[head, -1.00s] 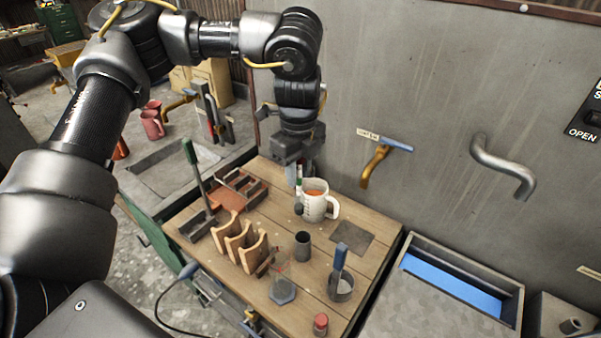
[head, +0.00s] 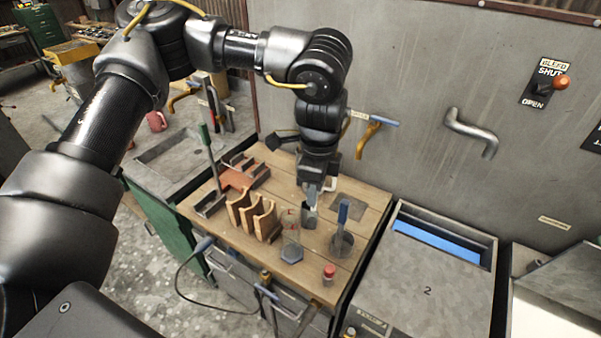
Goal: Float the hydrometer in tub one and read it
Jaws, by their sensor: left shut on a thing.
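My left gripper (head: 311,195) points down over the wooden bench top (head: 365,196), right at the mouth of a dark grey cup (head: 309,217). It is shut on the slim hydrometer, which its fingers and the cup now hide almost wholly. A clear jar (head: 291,228) with red marks and a hexagonal foot stands just in front of the cup. The measuring jug (head: 331,184) is mostly hidden behind the gripper. A grey tub (head: 440,275) marked 2 stands right of the bench, with blue in its opening. No tub marked one can be made out. My right gripper is not in view.
A blue-handled cup (head: 342,244) and a red-capped bottle (head: 329,273) stand near the bench's front right. A wooden rack (head: 252,217) and a green-handled tool (head: 207,150) are at left. A tap (head: 367,142) juts from the wall behind.

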